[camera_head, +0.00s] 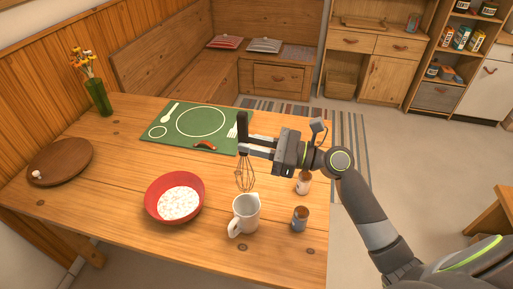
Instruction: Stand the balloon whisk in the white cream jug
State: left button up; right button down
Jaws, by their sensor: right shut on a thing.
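The balloon whisk (245,176) hangs upright with its wire loops down and its dark handle up. My right gripper (244,147) is shut on the whisk's handle and comes in from the right. The whisk's wires show just behind and above the white cream jug (246,217) in the picture, apart from its opening as far as I can tell. The jug stands upright near the table's front edge, with its handle toward the lower left. My left gripper is not in view.
A red bowl (151,203) with pale contents stands left of the jug. A green placemat (172,137), a wooden board (75,155) and a flower vase (98,98) lie farther back.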

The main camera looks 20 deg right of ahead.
jog(key=b, duration=0.5)
send_over(253, 181)
jog(key=w, duration=0.1)
jog(key=shift+d+f, duration=0.15)
jog(key=shift+f, duration=2.6)
jog(key=shift+f+b, duration=2.7)
jog(key=shift+f, duration=1.35)
jog(key=c, duration=1.2)
grip_release()
jog(key=b+v, duration=0.2)
jog(key=v, duration=1.5)
jog(key=shift+d+b, duration=0.15)
jog(key=shift+b, duration=0.15)
